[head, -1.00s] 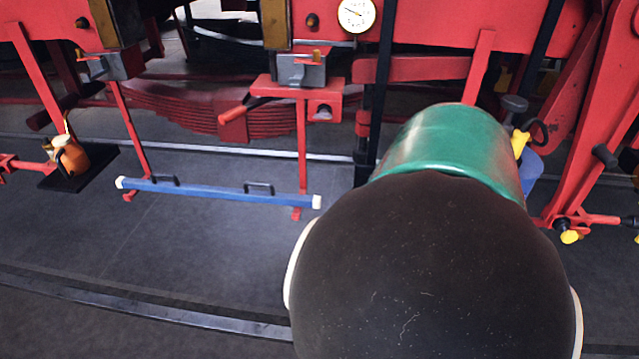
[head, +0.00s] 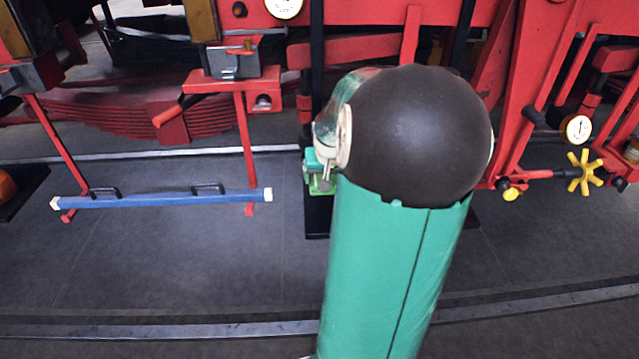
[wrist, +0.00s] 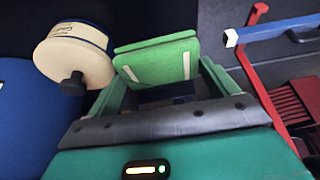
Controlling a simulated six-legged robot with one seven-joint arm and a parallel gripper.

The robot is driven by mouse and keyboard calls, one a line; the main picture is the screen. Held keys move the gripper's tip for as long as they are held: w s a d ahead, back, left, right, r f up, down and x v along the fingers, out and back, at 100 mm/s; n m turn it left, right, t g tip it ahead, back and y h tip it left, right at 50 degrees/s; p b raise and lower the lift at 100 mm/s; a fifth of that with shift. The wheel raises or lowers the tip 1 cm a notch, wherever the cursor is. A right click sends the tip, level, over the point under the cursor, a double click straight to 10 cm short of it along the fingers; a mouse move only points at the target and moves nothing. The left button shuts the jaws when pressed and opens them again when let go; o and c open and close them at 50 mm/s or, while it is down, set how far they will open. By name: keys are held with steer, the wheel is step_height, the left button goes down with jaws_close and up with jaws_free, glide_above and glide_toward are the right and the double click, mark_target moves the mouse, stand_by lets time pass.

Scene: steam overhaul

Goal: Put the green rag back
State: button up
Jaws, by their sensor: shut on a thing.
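The green rag (wrist: 150,66) shows in the wrist view as a folded, bright green pad with two pale strips. It sits between the fingers of my gripper (wrist: 162,78), which is shut on it. In the head view my gripper (head: 320,184) is small, just left of my dark arm joint, above a black stand or mat. My own arm hides much of what is behind and below it there. The rag's resting place cannot be made out for certain.
A round cream-topped container (wrist: 75,58) with a dark knob is close left of the rag, beside a blue object (wrist: 30,120). A yellow handwheel (head: 583,172) is right. The front floor is open.

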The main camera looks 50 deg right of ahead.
steer(key=shift+w+d+f, duration=0.1)
steer(key=shift+w+f, duration=0.5)
steer(key=shift+w, duration=0.1)
step_height(320, 180, down, 3)
steer(key=shift+f, duration=0.2)
steer(key=o, duration=0.6)
steer(key=v, duration=1.2)
steer(key=shift+w, duration=0.1)
